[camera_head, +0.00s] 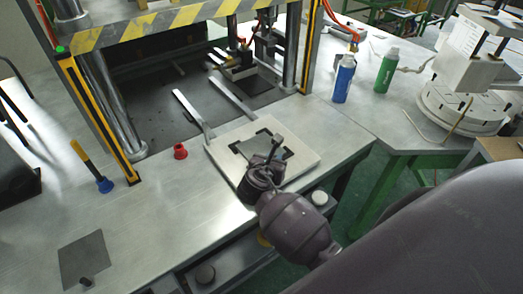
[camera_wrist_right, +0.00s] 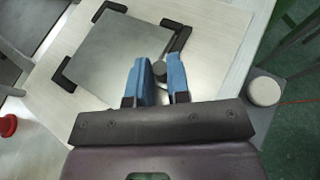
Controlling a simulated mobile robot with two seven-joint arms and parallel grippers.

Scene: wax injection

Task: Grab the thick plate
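A grey square plate (camera_wrist_right: 115,58) lies flat between black corner brackets on a pale block (camera_head: 222,150). A dark knob (camera_wrist_right: 159,69) shows near its edge in the right wrist view. My right gripper (camera_wrist_right: 162,72) is over this edge, its two blue fingers on either side of the knob with little gap. I cannot tell whether they press on it. In the head view the right gripper (camera_head: 266,172) covers part of the plate. Another grey plate (camera_head: 82,258) with a small dark knob lies at the table's lower left. Which plate is thicker is unclear. My left gripper is not in view.
A press with a striped beam (camera_head: 140,25) and metal posts stands behind the block. Two metal rails (camera_head: 194,113) run from the block toward it. A red piece (camera_head: 180,152) and a blue-based tool (camera_head: 104,185) stand left. Blue (camera_head: 343,78) and green (camera_head: 386,67) bottles stand back right.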

